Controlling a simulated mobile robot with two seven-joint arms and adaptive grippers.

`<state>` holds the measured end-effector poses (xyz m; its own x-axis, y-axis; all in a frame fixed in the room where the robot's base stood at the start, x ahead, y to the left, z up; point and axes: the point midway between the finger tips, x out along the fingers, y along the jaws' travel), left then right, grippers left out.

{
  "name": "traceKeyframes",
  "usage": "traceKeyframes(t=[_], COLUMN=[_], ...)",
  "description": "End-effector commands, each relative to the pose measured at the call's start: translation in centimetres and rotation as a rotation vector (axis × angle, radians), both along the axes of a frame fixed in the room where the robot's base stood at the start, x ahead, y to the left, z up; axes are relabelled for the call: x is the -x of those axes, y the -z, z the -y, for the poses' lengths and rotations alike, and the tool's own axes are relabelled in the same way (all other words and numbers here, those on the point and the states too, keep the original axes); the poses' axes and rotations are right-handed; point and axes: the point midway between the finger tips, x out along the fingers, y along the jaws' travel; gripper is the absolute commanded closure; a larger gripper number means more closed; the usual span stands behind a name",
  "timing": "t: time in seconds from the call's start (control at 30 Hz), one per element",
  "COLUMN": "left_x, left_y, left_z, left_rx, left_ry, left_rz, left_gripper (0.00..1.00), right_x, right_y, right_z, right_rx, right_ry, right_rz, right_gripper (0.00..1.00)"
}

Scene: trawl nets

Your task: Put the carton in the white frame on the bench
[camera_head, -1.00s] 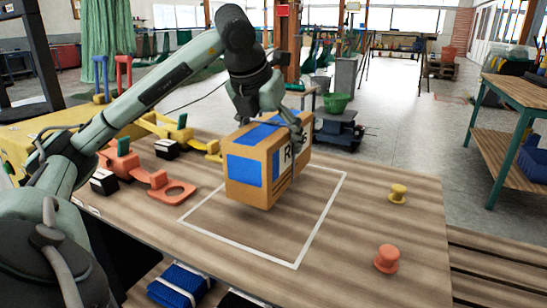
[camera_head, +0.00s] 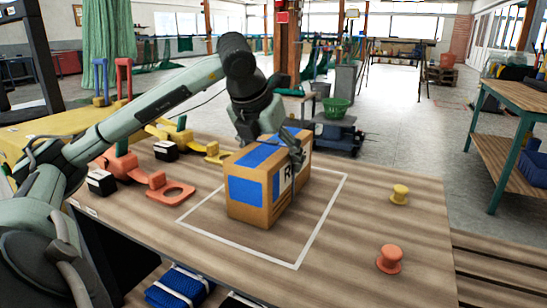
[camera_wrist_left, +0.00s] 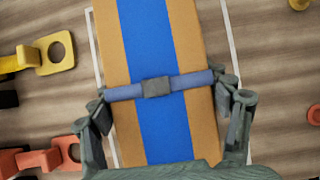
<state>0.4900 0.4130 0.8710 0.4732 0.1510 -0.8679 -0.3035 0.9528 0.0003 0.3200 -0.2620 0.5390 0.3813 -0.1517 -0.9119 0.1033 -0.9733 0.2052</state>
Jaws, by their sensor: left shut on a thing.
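The carton (camera_head: 262,206) is a brown cardboard box with blue panels and a blue strip along its top. It is upright inside the white frame (camera_head: 251,252), a thin outline on the wooden bench (camera_head: 365,272). It looks to be at or very near the bench top. My left gripper (camera_head: 268,145) is shut across it from above. In the left wrist view the fingers (camera_wrist_left: 168,115) press on both sides of the carton (camera_wrist_left: 153,45), and part of the white frame (camera_wrist_left: 233,50) shows beside it. My right gripper is not in view.
Orange parts (camera_head: 172,193) and black-and-white blocks (camera_head: 101,181) lie left of the frame. A yellow spool (camera_head: 399,195) and an orange spool (camera_head: 390,259) stand on the right. Bench surface between the frame and the spools is clear.

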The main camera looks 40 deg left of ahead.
Motion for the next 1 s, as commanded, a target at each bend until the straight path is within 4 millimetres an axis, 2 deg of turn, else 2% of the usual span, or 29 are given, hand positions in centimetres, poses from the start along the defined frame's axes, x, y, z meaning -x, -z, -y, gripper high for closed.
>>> traceKeyframes(t=[0.07, 0.1, 0.23, 0.6, 0.73, 0.9, 1.0], left_x=[-0.1, 0.0, 0.0, 0.0, 0.0, 1.5, 2.6], left_y=[-0.2, 0.0, 0.0, 0.0, -0.3, -3.4, -5.6], left_z=[-0.1, 0.0, 0.0, 0.0, 0.0, 0.5, 0.8], left_rx=[0.0, 0.0, 0.0, 0.0, 0.0, -0.001, -0.002], left_ry=[-0.001, 0.0, 0.0, 0.0, 0.0, 0.0, 0.0], left_rz=[0.007, 0.0, 0.0, 0.0, 0.0, 0.007, 0.006], left_gripper=[0.83, 0.21, 0.05, 0.02, 0.02, 0.02, 0.02], right_x=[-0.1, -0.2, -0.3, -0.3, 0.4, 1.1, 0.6], right_y=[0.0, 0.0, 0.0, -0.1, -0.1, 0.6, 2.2], right_z=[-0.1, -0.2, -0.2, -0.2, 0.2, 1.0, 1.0], right_rx=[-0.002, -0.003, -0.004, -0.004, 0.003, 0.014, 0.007], right_ry=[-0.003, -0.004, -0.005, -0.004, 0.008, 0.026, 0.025], right_rz=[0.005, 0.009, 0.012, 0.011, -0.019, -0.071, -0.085], right_gripper=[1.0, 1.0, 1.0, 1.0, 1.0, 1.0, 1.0])
